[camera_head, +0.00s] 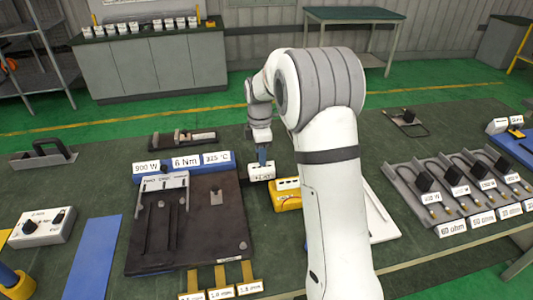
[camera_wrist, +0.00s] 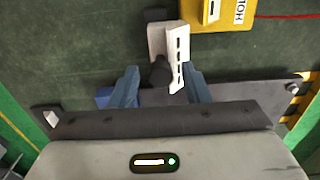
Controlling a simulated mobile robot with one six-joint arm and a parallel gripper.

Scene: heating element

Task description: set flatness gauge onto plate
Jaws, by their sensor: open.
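The flatness gauge looks to be the small white block with dark lettering (camera_head: 262,173), standing on the green bench top just right of the plate. In the wrist view it is a white body (camera_wrist: 177,42) with a black round knob (camera_wrist: 160,75). My gripper (camera_head: 262,157) points down at the block. In the wrist view its two blue fingers (camera_wrist: 161,88) are spread on either side of the knob, with gaps. I cannot tell their exact height. The dark plate (camera_head: 210,245) lies flat at left, with grooves and a small post on it; no gauge is on it.
A yellow meter (camera_head: 287,198) sits close right of the block, also at the top of the wrist view (camera_wrist: 232,14). Labels "900 W", "6 Nm" and "325 °C" (camera_head: 187,162) stand behind the plate. Heating elements in grey trays (camera_head: 455,185) are at right. My arm hides part of the bench.

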